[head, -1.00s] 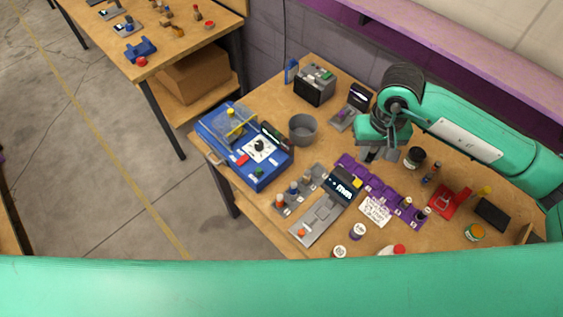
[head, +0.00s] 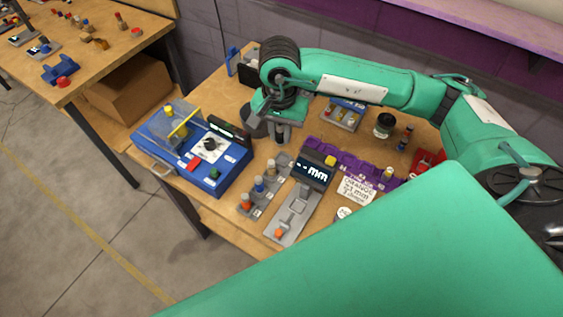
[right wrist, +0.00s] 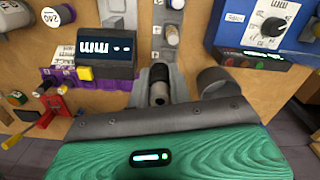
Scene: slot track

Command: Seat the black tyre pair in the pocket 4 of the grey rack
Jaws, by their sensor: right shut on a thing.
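My right gripper (head: 282,134) is shut on the black tyre pair (right wrist: 158,75), a small dark cylinder between the fingers in the right wrist view. In the head view the gripper is over the far end of the grey rack (head: 259,208), by the display. The rack's nearer pockets hold pieces with orange (head: 246,203), blue (head: 259,186) and tan (head: 271,167) tops. In the right wrist view the rack (right wrist: 158,34) runs away from the gripper. The gripper hides the rack's far end, so I cannot tell whether the tyre pair touches it. My left gripper is out of view.
A display box (head: 314,172) and a purple rack (head: 350,162) stand right of the grey rack. A blue machine (head: 175,158) stands left. A grey bowl (right wrist: 214,80) is close beside the gripper. A white card (head: 357,190) lies near the purple rack.

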